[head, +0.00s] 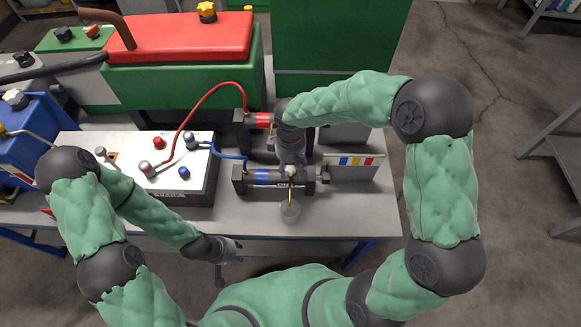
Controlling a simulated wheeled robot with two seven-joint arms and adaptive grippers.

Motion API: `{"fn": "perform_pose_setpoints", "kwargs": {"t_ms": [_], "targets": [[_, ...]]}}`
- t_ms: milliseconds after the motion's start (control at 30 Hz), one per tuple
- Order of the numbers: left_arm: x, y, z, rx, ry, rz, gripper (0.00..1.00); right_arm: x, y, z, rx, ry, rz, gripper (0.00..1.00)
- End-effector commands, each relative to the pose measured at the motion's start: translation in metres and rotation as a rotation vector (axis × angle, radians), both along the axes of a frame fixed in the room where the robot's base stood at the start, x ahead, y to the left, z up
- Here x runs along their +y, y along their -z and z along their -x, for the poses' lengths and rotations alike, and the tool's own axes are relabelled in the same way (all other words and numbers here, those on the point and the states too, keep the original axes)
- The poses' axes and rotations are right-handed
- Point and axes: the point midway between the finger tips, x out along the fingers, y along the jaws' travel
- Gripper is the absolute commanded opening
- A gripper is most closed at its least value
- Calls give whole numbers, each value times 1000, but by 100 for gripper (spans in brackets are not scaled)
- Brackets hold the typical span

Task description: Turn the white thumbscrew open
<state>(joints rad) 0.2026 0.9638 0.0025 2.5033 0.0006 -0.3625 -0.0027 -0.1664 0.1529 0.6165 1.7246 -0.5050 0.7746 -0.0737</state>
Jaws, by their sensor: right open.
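A small white part, seemingly the thumbscrew (291,171), shows at the near end of the blue-banded cylinder fitting (266,177). My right gripper (291,164) points down from above right at this part. Its fingers are open around or just above it; contact cannot be made out, and they hide part of it. A thin amber streak (290,192) runs from below the white part to a clear cup (290,211) on the bench. My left gripper (219,278) hangs low by the bench's front edge, away from the fittings; its fingers are too small and dark to read.
A white box (183,158) with knobs and red and blue cables stands left on the grey bench (350,222). A red-banded fitting (259,121) is behind. A colour-striped plate (355,161) stands right. A red-topped green tank (180,45) and blue container (30,125) crowd the back and left.

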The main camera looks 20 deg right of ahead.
Motion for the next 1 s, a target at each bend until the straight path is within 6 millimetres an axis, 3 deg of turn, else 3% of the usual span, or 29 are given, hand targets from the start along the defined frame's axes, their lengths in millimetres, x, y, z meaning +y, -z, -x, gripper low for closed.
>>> {"fn": "perform_pose_setpoints", "kwargs": {"t_ms": [400, 600, 1000], "targets": [[0, 2, 0, 0, 0, 0, 40, 0, 7, 0, 0, 1, 0, 53], [0, 2, 0, 0, 0, 0, 40, 0, 7, 0, 0, 1, 0, 0], [0, -10, 0, 0, 0, 0, 40, 0, 5, 0, -1, -98, -1, 0]]}}
